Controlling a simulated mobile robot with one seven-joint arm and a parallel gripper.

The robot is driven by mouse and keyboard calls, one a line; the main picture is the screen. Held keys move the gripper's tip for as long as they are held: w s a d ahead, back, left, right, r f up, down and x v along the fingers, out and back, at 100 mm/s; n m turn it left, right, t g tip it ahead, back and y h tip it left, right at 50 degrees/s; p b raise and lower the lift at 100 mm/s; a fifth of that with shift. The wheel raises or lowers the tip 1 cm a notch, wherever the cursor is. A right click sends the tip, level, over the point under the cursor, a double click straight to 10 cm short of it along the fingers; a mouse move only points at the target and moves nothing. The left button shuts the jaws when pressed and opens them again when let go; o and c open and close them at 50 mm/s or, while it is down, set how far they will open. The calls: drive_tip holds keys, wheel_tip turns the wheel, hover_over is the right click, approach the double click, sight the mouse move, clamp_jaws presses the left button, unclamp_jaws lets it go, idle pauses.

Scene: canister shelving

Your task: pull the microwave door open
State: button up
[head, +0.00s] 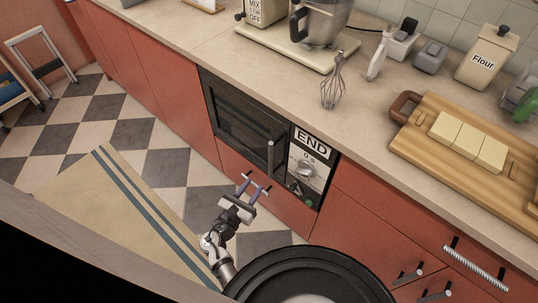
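The black microwave (238,112) is built into the red cabinet front under the counter. Its dark door looks shut. The upright door handle (271,158) is at the door's right edge, beside a white control panel (308,160) with a dial and the word END. My gripper (252,188) is in front of the cabinet, below and slightly left of the handle. Its two purplish fingers are spread apart with nothing seen between them. It looks apart from the handle, though the depth gap is hard to judge.
A light bar handle (257,179) shows on the red front below the microwave, close behind my fingertips. The counter above holds a whisk (333,82), a mixer (318,25) and a wooden board (405,140).

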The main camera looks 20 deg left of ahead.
drive_tip(key=w+d+b, duration=0.2)
drive_tip(key=w, duration=1)
drive_tip(key=shift+w+b, duration=0.3)
drive_tip(key=shift+b, duration=0.05)
drive_tip(key=shift+a, duration=0.1)
drive_tip(key=shift+c, duration=0.3)
clamp_jaws()
